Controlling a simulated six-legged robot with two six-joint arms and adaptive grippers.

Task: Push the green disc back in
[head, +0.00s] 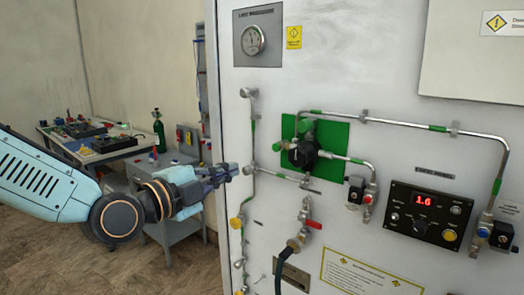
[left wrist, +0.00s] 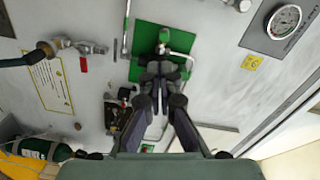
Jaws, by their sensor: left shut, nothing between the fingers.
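A green square plate (head: 335,172) is on the white panel, with a black round regulator (head: 303,153) in front of it. A small green part (head: 277,147) sits at the regulator's left end; it may be the green disc, but its shape is too small to tell. My left gripper (head: 234,170) is shut and empty, to the left of the regulator and near the panel's left edge. In the left wrist view, the shut fingers (left wrist: 160,68) overlap the green plate (left wrist: 178,38) and hide much of the regulator. My right gripper is not in view.
Metal pipes (head: 385,120) run over the panel. A red-handled valve (head: 313,224) is below the plate, and a control box (head: 428,214) reading 1.6 is at right. A gauge (head: 253,40) is above. A table (head: 108,155) and green cylinder (head: 159,132) stand behind left.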

